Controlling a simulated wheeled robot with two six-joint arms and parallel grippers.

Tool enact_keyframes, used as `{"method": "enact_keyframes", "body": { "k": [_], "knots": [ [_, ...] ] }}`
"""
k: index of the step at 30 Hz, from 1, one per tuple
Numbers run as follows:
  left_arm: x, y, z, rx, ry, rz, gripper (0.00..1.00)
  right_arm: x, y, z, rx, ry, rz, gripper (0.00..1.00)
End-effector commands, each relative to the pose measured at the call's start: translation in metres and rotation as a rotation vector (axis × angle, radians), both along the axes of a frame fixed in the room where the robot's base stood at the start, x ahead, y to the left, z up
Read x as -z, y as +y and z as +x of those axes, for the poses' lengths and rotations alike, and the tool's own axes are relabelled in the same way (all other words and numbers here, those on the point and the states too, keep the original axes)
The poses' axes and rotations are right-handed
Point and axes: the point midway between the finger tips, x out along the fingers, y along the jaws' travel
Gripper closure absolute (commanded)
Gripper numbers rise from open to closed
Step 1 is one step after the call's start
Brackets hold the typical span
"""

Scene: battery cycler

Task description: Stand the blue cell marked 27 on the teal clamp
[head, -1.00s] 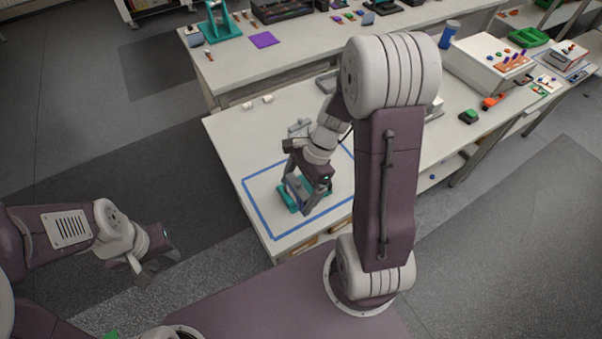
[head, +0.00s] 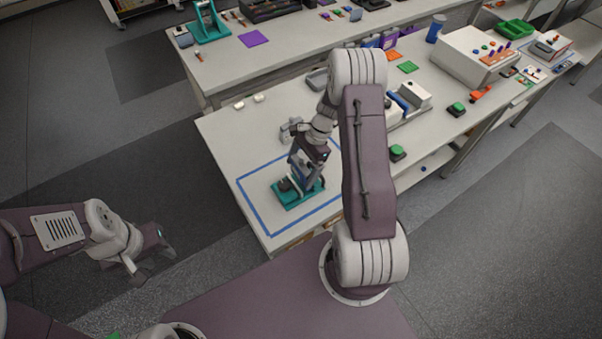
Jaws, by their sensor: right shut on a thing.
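The teal clamp (head: 284,201) lies on the near end of the white table, inside a blue tape outline. My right gripper (head: 304,176) is just above and behind the clamp, pointing down. It is shut on a bluish cell, mostly hidden between its fingers. I cannot read a number on it, nor tell whether its bottom touches the clamp. A dark part and a grey part of the clamp show left of the fingers. My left gripper (head: 152,262) is open and empty, over the floor left of the table.
The blue tape outline (head: 255,212) has bare tabletop around the clamp. Two pale cylinders (head: 249,102) lie at the table's left edge. A green button box (head: 397,153) and a white device with a blue handle (head: 410,97) stand right of my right arm.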

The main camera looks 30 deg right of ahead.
Motion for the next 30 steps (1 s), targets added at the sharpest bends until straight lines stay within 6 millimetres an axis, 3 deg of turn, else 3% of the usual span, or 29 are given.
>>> {"method": "enact_keyframes", "body": {
  "k": [6, 17, 18, 19, 30],
  "knots": [
    [-0.01, 0.0, 0.0, 0.0, 0.0, 0.0, 0.64, 0.032, 0.001, -0.001, 0.001, 0.003, 0.002, 0.82],
    [-0.006, 0.0, 0.0, 0.0, 0.0, 0.0, 0.64, 0.039, 0.001, 0.0, 0.0, 0.001, 0.001, 0.82],
    [-0.006, 0.0, 0.0, 0.0, 0.0, 0.0, 0.64, 0.038, 0.001, 0.0, 0.0, 0.001, 0.0, 0.04],
    [-0.007, 0.0, 0.0, 0.0, 0.0, 0.0, 0.64, 0.038, 0.001, 0.0, 0.0, 0.001, 0.0, 0.0],
    [-0.006, 0.0, 0.0, 0.0, 0.0, 0.0, 0.64, 0.027, -0.003, 0.001, -0.001, -0.003, -0.001, 0.0]
  ]
}}
